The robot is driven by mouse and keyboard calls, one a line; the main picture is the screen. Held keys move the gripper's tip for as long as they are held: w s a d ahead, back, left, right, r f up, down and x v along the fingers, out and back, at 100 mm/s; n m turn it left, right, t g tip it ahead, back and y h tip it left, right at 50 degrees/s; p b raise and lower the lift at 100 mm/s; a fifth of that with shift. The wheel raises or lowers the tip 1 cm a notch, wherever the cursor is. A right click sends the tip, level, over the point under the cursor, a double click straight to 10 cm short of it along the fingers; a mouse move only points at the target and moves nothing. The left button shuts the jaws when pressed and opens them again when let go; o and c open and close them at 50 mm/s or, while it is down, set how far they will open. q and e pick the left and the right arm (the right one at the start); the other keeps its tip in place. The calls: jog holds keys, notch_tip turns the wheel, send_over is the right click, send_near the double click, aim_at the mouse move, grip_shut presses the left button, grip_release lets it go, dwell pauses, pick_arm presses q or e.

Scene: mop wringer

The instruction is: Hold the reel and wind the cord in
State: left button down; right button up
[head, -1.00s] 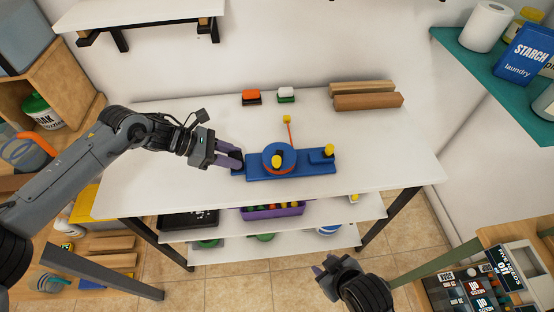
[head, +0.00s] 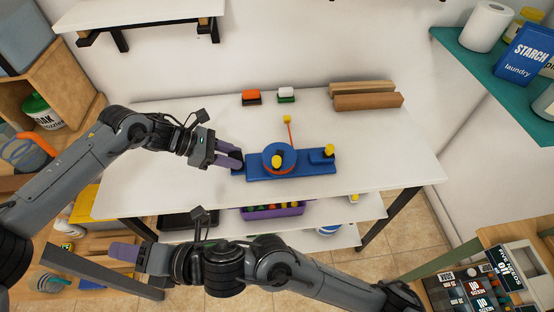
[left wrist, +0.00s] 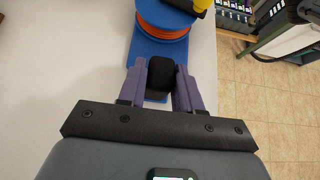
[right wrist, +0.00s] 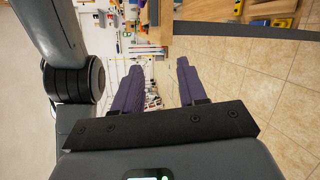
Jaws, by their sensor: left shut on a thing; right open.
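The blue reel (head: 278,155) stands on its long blue base (head: 262,174) near the table's front edge, with orange cord wound around it. A yellow knob (head: 277,161) stands up from the reel. The cord (head: 291,133) runs back to a small yellow end piece (head: 287,119). My left gripper (head: 236,159) is shut on the black grip (left wrist: 161,75) at the base's left end; the reel also shows in the left wrist view (left wrist: 165,17). My right gripper (head: 122,252) is open and empty, in front of and below the table at left.
A yellow knob (head: 329,149) stands at the base's right end. Red-topped (head: 251,97) and white-topped (head: 286,95) blocks and wooden bars (head: 367,102) lie at the back of the table. A purple bin (head: 272,211) is on the shelf below. The tabletop's left part is clear.

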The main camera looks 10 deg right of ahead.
jog(key=s+a+f+n+g, duration=0.2)
jog(key=s+a+n+g, duration=0.15)
jog(key=n, duration=0.35)
jog(key=d+f+n+g+h, duration=0.4)
jog(key=d+f+n+h, duration=0.15)
jog(key=f+n, duration=0.45)
jog(key=w+d+r+n+h, duration=0.1)
jog(key=w+d+n+h, duration=0.1)
jog(key=w+d, duration=0.3)
jog(key=w+d+r+n+t+h, duration=0.1)
jog(key=w+d+r+n+h, duration=0.1)
jog(key=w+d, duration=0.3)
jog(key=w+d+r+n+h, duration=0.2)
jog(key=w+d+h, duration=0.1)
jog(key=w+d, duration=0.2)
jog(key=shift+d, duration=0.55)
notch_tip(320, 180, up, 12)
jog(key=n+t+h, duration=0.1)
jog(key=t+h, duration=0.1)
jog(key=h, duration=0.1)
send_over(277, 158)
jog(key=shift+s+a, duration=0.1)
jog(key=shift+a, duration=0.05)
jog(key=shift+f, duration=3.3)
